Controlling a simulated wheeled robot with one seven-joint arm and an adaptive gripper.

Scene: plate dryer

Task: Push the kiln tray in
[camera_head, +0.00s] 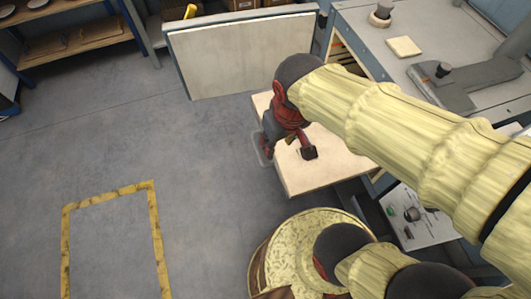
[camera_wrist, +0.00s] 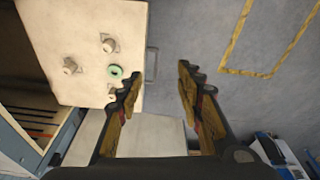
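The cream kiln tray (camera_head: 330,178) sticks out from the kiln, beside the open kiln door (camera_head: 240,55). In the wrist view the tray (camera_wrist: 85,25) fills the upper left and bears small pale pieces (camera_wrist: 108,43) and a green ring (camera_wrist: 116,71). The tray's grey handle (camera_head: 259,148) is on its outer edge; it also shows in the wrist view (camera_wrist: 152,63). My gripper (camera_head: 288,150) is over the tray's outer edge, near the handle. In the wrist view my gripper (camera_wrist: 158,82) is open and empty. Contact with the handle cannot be told.
A round patterned table (camera_head: 300,245) stands just in front of the tray. A workbench (camera_head: 400,75) is at the right and a shelf (camera_head: 75,40) at the back left. The floor left of the tray is clear, with a yellow marked area (camera_head: 155,230).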

